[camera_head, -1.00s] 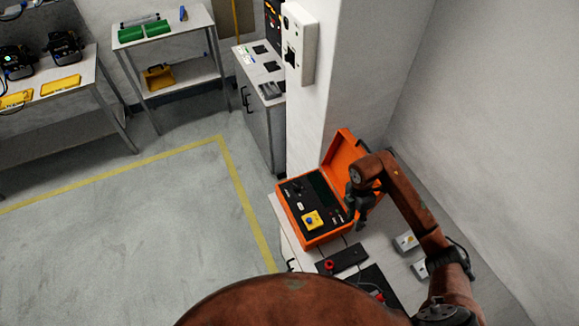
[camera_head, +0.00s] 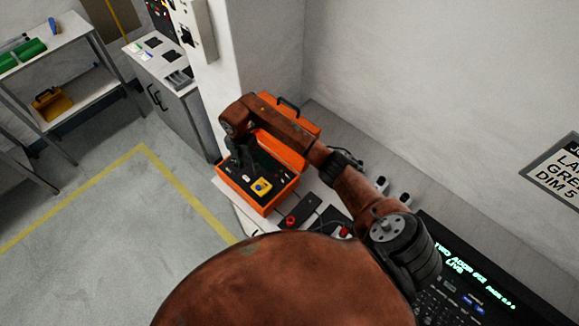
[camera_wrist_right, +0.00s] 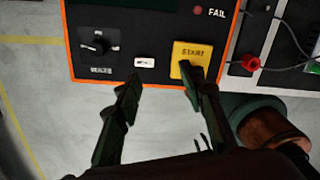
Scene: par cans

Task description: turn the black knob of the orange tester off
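The orange tester (camera_head: 259,206) is an open case with a black panel and raised lid, on a bench beside the pillar. In the right wrist view, its black knob (camera_wrist_right: 99,45) sits at the panel's upper left, with a pale pointer mark. A yellow START plate (camera_wrist_right: 190,54) is to its right. My right gripper (camera_head: 240,162) is over the panel's left part in the head view and hides the knob there. In the wrist view, the right gripper (camera_wrist_right: 160,82) is open and empty, its fingertips apart, below and right of the knob. My left gripper is not in view.
A console with a lit green display (camera_head: 465,265) is at the right. The white pillar (camera_head: 247,55) stands close behind the case.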

